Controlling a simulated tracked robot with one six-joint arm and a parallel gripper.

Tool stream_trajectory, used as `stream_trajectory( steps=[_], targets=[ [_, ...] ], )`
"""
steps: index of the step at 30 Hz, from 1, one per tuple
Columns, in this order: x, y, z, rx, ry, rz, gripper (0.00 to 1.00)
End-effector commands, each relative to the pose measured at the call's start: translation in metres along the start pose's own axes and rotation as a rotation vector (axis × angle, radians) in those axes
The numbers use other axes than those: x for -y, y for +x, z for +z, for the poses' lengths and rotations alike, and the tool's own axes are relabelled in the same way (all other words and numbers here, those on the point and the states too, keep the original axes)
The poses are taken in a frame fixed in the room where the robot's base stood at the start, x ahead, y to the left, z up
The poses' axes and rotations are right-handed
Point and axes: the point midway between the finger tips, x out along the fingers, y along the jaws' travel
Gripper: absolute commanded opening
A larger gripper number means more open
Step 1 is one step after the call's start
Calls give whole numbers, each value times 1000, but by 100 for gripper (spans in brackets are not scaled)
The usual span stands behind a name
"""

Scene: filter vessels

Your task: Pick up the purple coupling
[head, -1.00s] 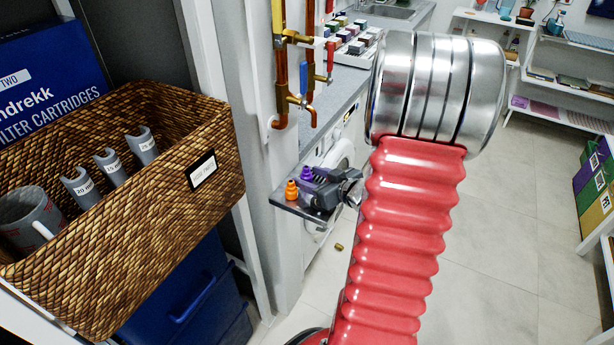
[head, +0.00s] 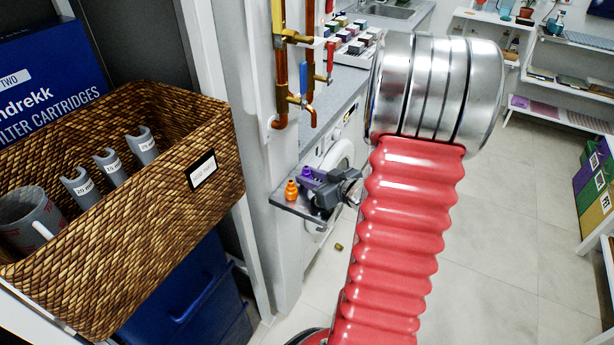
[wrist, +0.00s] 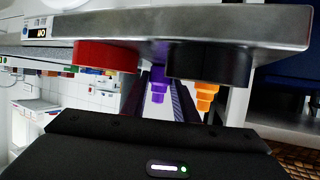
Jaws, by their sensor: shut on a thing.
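The purple coupling (head: 306,172) shows small at the small dark shelf by the pipes, partly hidden by my gripper. In the wrist view the purple coupling (wrist: 158,84) stands between my two dark fingers. My gripper (head: 322,187) reaches in over the shelf from the right and is shut on the purple coupling. I cannot tell whether the coupling is clear of its support. An orange coupling (head: 291,190) stands just left of it; it also shows in the wrist view (wrist: 205,96), right of the fingers.
In the wrist view a red round piece (wrist: 105,56) and a black round piece (wrist: 208,64) sit against the metal shelf (wrist: 180,28). A wicker basket (head: 215,125) with grey cartridges stands left. Pipes with valves (head: 282,80) rise behind the shelf.

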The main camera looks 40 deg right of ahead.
Motion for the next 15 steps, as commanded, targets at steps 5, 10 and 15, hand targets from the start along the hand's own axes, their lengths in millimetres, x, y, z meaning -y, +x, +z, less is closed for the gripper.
stream_trajectory(
  steps=[5, 10, 15],
  targets=[
    [0, 0, 0, 0, 0, 0, 7],
    [0, 0, 0, 0, 0, 0, 5],
    [0, -1, -2, -1, -1, 0, 5]
  ],
)
